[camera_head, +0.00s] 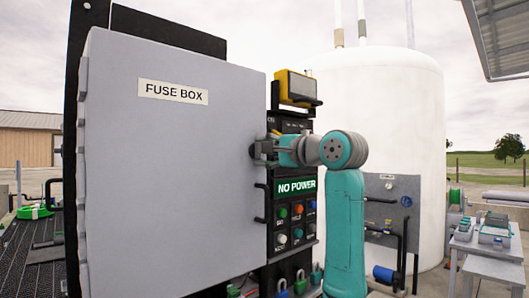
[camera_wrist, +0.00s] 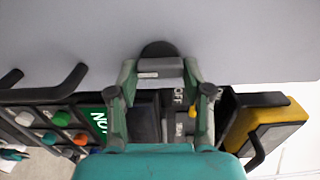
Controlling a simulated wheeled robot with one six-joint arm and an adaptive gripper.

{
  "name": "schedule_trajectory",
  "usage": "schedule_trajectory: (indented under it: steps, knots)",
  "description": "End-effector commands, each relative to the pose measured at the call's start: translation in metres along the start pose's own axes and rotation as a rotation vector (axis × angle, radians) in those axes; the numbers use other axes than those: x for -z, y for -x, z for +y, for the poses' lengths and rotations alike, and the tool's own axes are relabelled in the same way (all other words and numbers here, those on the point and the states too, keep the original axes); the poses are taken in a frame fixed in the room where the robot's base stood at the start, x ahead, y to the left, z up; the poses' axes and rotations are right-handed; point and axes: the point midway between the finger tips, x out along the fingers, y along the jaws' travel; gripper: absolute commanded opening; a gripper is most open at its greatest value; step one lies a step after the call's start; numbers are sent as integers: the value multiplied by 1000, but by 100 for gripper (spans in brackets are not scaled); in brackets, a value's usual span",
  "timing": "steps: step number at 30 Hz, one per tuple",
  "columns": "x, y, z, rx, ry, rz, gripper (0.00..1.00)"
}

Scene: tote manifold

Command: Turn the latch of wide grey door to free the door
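The wide grey door (camera_head: 170,190) is the large flat panel labelled FUSE BOX in the head view. It looks closed. It also fills the top of the wrist view (camera_wrist: 240,35). Its latch (camera_wrist: 158,50) shows in the wrist view as a dark round base with a grey handle block at the door's edge. My gripper (camera_wrist: 160,72) has one finger on each side of the handle block, and both fingers appear to touch it. In the head view my gripper (camera_head: 264,149) is at the door's right edge and hides most of the latch.
A control panel (camera_head: 296,187) reading NO POWER, with coloured buttons, is right of the door. A yellow device (camera_head: 298,87) sits above it. Dark bar handles (camera_wrist: 62,84) stick out near the door edge. A white tank (camera_head: 400,110) stands behind my arm.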

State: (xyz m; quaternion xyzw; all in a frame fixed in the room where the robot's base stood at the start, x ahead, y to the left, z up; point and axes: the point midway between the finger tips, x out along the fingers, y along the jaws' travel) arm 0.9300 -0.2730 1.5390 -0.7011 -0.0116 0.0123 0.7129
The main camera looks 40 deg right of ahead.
Motion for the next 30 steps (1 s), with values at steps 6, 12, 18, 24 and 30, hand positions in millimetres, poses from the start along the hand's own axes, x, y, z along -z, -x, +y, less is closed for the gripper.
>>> schedule_trajectory:
  steps: [6,12,18,24,30]
  knots:
    - [0,0,0,0,1,0,71]
    - [0,2,0,1,2,0,71]
    - [1,24,-1,3,2,3,71]
    - [1,64,0,2,4,3,71]
    - [1,99,0,1,2,2,71]
